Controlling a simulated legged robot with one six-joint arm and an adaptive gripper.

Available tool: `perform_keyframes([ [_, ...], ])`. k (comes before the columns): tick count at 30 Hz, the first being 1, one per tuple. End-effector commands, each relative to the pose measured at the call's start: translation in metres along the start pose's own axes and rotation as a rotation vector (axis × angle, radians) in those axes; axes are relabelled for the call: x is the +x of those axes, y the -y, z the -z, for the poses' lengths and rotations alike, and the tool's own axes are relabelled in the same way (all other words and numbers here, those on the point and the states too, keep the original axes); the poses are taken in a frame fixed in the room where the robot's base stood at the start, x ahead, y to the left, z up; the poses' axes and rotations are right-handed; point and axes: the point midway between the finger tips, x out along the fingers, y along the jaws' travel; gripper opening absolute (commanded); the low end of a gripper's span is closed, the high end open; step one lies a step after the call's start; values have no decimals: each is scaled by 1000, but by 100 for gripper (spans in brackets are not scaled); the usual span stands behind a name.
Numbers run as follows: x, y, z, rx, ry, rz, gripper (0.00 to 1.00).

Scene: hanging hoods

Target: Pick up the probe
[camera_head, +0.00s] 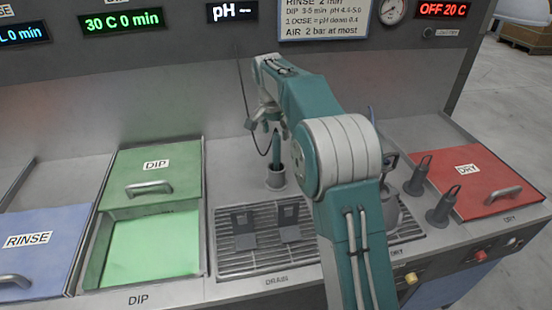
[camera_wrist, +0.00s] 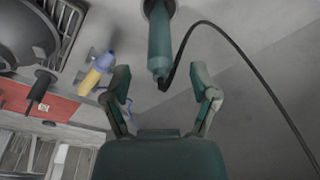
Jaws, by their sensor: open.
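The probe (camera_wrist: 159,42) is a teal cylinder with a black cable. In the head view the probe (camera_head: 276,148) stands upright in a grey round holder (camera_head: 276,180) behind the drain grate. My gripper (camera_wrist: 161,76) is open in the wrist view, its two fingers spread either side of the probe's cable end, with nothing between them that I can see gripped. In the head view my gripper (camera_head: 264,118) is just above the probe, partly hidden by my arm.
The drain grate (camera_head: 262,262) holds two dark stands. The green DIP lid (camera_head: 160,170) is slid back over an open tank. Blue RINSE lid (camera_head: 38,245) and red DRY lid (camera_head: 470,178) flank the counter. A yellow-and-blue object (camera_wrist: 96,74) shows near the left finger.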

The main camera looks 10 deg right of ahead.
Motion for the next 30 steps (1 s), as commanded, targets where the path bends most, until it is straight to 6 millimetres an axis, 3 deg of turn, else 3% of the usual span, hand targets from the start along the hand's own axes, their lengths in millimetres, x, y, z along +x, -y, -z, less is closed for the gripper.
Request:
perform_keyframes([
  [7,38,1,1,0,2,-2,76],
  [16,44,2,1,0,0,0,76],
  [17,44,2,1,0,0,0,72],
  [21,44,2,1,-1,0,0,9],
  [22,44,2,1,-1,0,0,0],
  [30,45,2,1,-1,1,-1,0],
])
